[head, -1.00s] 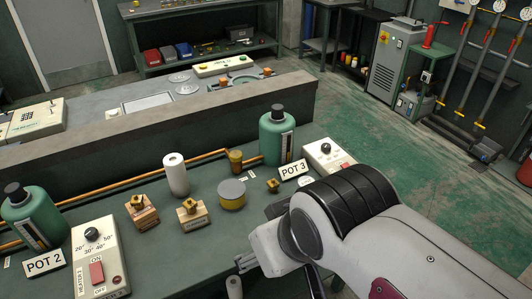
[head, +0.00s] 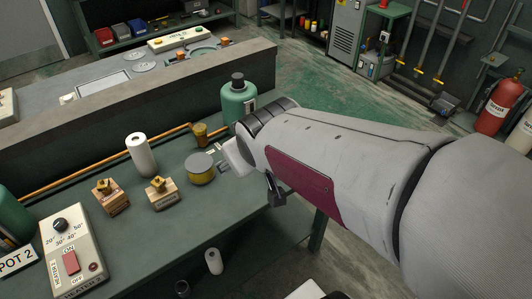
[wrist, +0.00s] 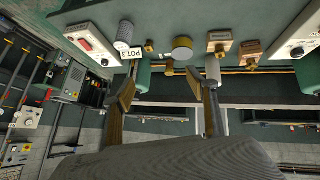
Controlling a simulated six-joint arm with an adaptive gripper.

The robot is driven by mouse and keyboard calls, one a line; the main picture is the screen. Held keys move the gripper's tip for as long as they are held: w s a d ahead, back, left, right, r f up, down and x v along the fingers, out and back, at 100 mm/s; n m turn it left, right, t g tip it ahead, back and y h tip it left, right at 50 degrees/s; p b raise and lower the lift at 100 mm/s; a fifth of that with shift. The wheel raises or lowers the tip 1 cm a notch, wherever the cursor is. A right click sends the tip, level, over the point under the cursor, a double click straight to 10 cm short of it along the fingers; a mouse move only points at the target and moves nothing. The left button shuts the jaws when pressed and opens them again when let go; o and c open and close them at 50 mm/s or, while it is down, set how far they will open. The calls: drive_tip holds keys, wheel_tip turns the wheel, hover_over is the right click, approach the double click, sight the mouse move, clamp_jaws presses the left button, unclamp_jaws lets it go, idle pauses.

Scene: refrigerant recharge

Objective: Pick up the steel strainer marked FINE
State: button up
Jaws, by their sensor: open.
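I can make out no FINE marking and cannot say which thing is the steel strainer. A plain pale cylinder (head: 140,155) stands upright at the back of the green bench; a smaller one (head: 213,262) stands near its front edge. A grey-topped yellow tin (head: 200,168) sits between the wooden blocks and my arm. My gripper (wrist: 164,98) shows in the wrist view with its two fingers wide apart and nothing between them. A pale cylinder (wrist: 213,70) shows beyond the right finger there. In the head view my arm hides most of the gripper and the bench's right end.
Brass fittings sit on two wooden blocks (head: 110,199) (head: 161,195). A heater box (head: 72,250) is at front left. A green bottle (head: 238,100) stands behind my arm. Orange pipe (head: 95,165) runs along the bench back. The POT 3 sign (wrist: 133,53) shows in the wrist view.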

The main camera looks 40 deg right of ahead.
drive_tip(key=w+d+f+n+t, duration=0.3)
drive_tip(key=w+d+f+t, duration=0.1)
drive_tip(key=w+d+f, duration=0.85)
drive_tip(key=shift+s+d+f+m+t+y, duration=0.15)
drive_tip(key=shift+s+d+f+m+t, duration=0.8)
drive_tip(key=shift+f, duration=0.5)
drive_tip(key=shift+s+d+f+m+t+y, duration=0.1)
drive_tip(key=shift+s+d+f+m+t, duration=0.6)
drive_tip(key=shift+s+f+t, duration=0.6)
drive_tip(key=shift+s+d+f+m+t+y, duration=0.15)
drive_tip(key=shift+s+d+f+m+t, duration=0.65)
drive_tip(key=shift+f, duration=0.8)
drive_tip(key=shift+d, duration=0.1)
drive_tip(key=shift+w+d, duration=0.1)
drive_tip(key=shift+w, duration=1)
drive_tip(key=shift+w, duration=0.1)
